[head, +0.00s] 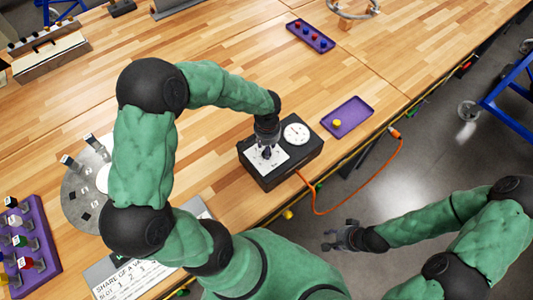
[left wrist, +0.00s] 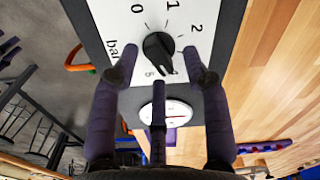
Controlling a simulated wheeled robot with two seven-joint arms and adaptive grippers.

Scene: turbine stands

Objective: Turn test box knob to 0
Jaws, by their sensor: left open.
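The black test box (head: 281,178) stands near the table's front edge, with a white dial plate (head: 259,164) and a round gauge (head: 296,132). In the left wrist view the black knob (left wrist: 158,46) sits on the plate among the marks 0, 1, 2 and 5 and the word "bar". I cannot tell surely which mark it points to. My left gripper (head: 267,151) is over the dial, hiding the knob in the head view. Its fingers (left wrist: 160,82) are open, spread beside and below the knob, not closed on it. My right gripper (head: 340,238) hangs empty over the floor, fingers apart.
An orange cable (head: 372,195) loops from the box off the table edge. A purple tray (head: 352,122) with a yellow piece lies right of the box. A round metal plate (head: 80,195) is at left.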

